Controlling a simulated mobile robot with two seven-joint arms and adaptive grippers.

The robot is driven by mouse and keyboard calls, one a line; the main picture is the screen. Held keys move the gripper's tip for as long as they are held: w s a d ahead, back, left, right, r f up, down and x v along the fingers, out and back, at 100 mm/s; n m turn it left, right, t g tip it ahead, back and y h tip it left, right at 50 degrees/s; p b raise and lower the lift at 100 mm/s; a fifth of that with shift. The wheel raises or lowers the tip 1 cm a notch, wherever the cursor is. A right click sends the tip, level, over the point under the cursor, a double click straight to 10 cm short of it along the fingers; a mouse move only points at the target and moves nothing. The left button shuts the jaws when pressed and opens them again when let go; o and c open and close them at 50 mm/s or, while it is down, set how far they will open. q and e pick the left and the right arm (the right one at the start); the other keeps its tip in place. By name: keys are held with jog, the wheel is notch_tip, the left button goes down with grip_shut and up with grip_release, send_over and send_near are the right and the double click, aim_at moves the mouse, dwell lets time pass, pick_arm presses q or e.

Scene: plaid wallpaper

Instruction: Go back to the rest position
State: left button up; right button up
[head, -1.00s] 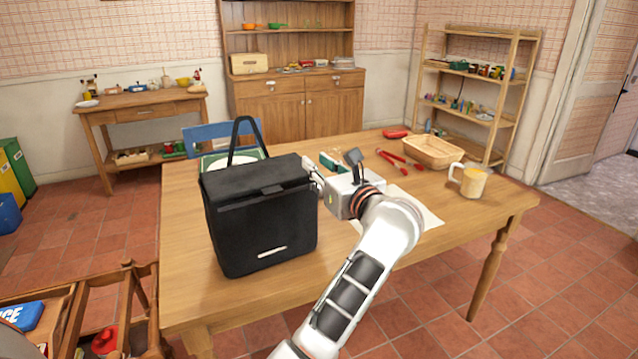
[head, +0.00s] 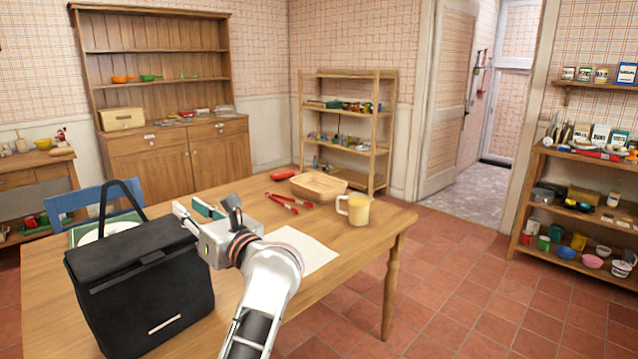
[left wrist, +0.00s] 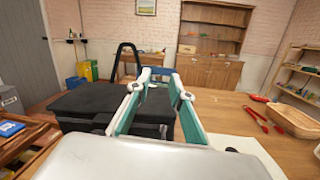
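My left gripper (head: 192,213) is open and empty above the wooden table (head: 345,258). Its two fingers show apart, and they also show in the left wrist view (left wrist: 158,76). In the head view it overlaps the upper right edge of a black bag (head: 150,285) with an upright handle loop. I cannot tell whether it touches the bag. In the left wrist view the bag's dark lid (left wrist: 85,100) lies behind and left of the fingers. My right gripper is in neither view now.
Open tiled floor (head: 450,290) lies to the right.

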pick_arm(q)
jog(key=s+d+f+n+t+h+p, duration=0.2)
jog(key=s+d+f+n+t+h, duration=0.4)
jog(key=f+n+h, duration=0.7)
jog(key=s+d+f+n+t+h+p, duration=0.3)
jog(key=s+d+f+n+h, duration=0.55)
jog(key=n, duration=1.15)
jog(key=s+a+f+m+g+y, duration=0.1)
jog(key=s+f+m+g, duration=0.3)
jog(key=s+f, duration=0.6)
jog(key=s+a+f+m+g+y+p, duration=0.1)
jog(key=s+f+m+g, duration=0.4)
jog(key=s+f, duration=0.5)
notch_tip(320, 180, down, 3)
jog(key=shift+s+a+f+m+g+y, duration=0.25)
jog(key=shift+a+m+y, duration=0.3)
jog(key=shift+a+m, duration=0.4)
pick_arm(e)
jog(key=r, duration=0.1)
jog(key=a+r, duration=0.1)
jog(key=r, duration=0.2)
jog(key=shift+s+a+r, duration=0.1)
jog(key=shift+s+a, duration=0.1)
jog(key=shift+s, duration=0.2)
pick_arm(q)
jog(key=shift+w, duration=0.1)
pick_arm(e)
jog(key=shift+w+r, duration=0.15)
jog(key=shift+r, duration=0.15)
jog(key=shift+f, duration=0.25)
